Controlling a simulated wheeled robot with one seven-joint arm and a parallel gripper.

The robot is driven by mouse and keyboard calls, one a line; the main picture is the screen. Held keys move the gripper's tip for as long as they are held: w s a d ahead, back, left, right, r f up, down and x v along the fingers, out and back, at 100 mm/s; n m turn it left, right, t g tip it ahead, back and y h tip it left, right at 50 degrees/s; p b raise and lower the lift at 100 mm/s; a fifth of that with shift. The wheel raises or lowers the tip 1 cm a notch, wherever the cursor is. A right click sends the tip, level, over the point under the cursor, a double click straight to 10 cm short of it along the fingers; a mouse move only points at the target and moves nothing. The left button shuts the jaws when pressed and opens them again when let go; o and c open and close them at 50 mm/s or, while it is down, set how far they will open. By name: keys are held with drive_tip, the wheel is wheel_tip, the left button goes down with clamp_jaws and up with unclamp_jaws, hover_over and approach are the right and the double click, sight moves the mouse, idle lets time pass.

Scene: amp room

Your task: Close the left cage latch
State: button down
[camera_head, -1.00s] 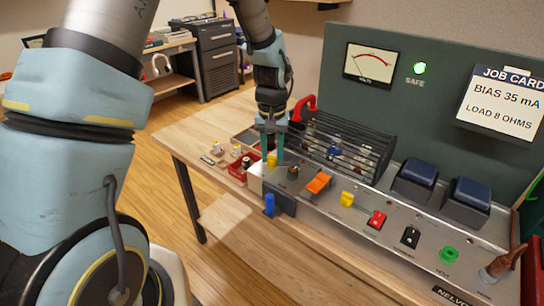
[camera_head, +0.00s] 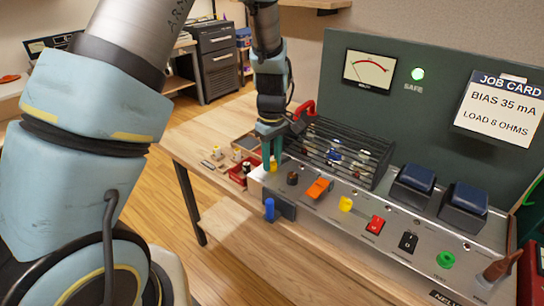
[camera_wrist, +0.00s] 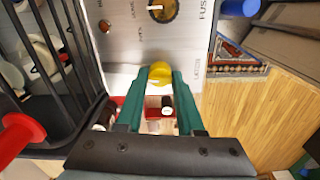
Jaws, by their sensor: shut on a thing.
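The left latch is a small yellow knob (camera_head: 273,166) at the left end of the metal panel, beside the cage (camera_head: 345,152). My gripper (camera_head: 272,154) reaches down to it from above. In the wrist view the green fingertips of my gripper (camera_wrist: 160,84) are shut on the yellow latch knob (camera_wrist: 160,71), one finger on each side. The fingers hide part of the knob. The wire cage with its red handle (camera_head: 303,111) stands on the panel behind my gripper. A second yellow knob (camera_head: 346,204) sits farther right, in front of the cage.
A dark round knob (camera_head: 292,178), an orange lever (camera_head: 318,188) and a red switch (camera_head: 375,225) line the panel. A red tray (camera_head: 240,174) sits left of the panel. The cage and red handle (camera_wrist: 18,136) are close left in the wrist view.

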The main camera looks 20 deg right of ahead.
sight(272, 161)
drive_tip(key=shift+n, duration=0.7)
drive_tip(key=c, duration=0.6)
unclamp_jaws()
drive_tip(key=shift+o, duration=0.2)
wheel_tip(272, 161, up, 11)
drive_tip(key=b, duration=0.1)
drive_tip(key=shift+f, duration=0.1)
